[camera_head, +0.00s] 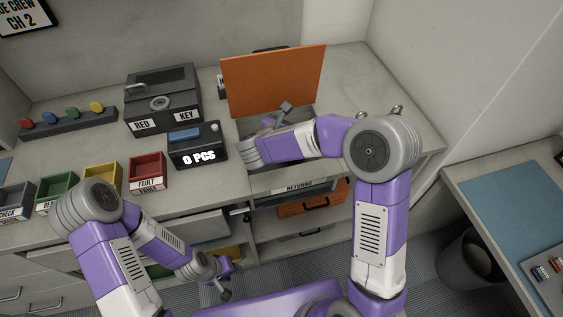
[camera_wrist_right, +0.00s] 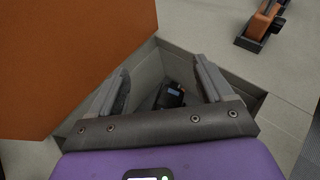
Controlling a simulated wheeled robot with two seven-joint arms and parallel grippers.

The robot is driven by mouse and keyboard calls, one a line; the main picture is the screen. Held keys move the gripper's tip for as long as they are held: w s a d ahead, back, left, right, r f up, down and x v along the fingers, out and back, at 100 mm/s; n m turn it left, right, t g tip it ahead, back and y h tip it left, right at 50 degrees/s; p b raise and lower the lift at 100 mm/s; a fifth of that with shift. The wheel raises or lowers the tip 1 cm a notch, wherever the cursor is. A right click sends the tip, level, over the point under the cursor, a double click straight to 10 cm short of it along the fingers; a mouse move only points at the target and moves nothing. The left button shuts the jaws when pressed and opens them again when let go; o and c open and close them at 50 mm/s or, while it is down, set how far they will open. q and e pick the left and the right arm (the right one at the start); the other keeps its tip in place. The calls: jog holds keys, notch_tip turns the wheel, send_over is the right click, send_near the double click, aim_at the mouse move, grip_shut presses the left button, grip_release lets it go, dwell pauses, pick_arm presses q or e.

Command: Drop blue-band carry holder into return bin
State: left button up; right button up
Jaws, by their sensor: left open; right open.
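The return bin (camera_head: 302,128) is a recess in the counter with its orange lid (camera_head: 274,80) raised; a RETURNS label is on the counter front below. My right gripper (camera_head: 284,107) is over the opening, fingers open. In the right wrist view, a dark holder with a small blue patch (camera_wrist_right: 172,95) lies down inside the bin (camera_wrist_right: 241,84), seen between the open fingers (camera_wrist_right: 160,76). It looks apart from them. The holder is hidden in the head view. My left gripper (camera_head: 222,286) is open and empty, low in front of the counter.
A black RED KEY box (camera_head: 163,98) and a counter reading 0 PCS (camera_head: 197,146) stand left of the bin. Coloured trays, including a red FAULT tray (camera_head: 147,172), line the front edge. An orange-and-black object (camera_wrist_right: 262,20) shows beyond the bin.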

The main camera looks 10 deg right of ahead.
jog(key=v, duration=0.5)
jog(key=shift+s+a+r, duration=0.15)
jog(key=shift+s+r, duration=0.05)
jog(key=shift+s, duration=0.05)
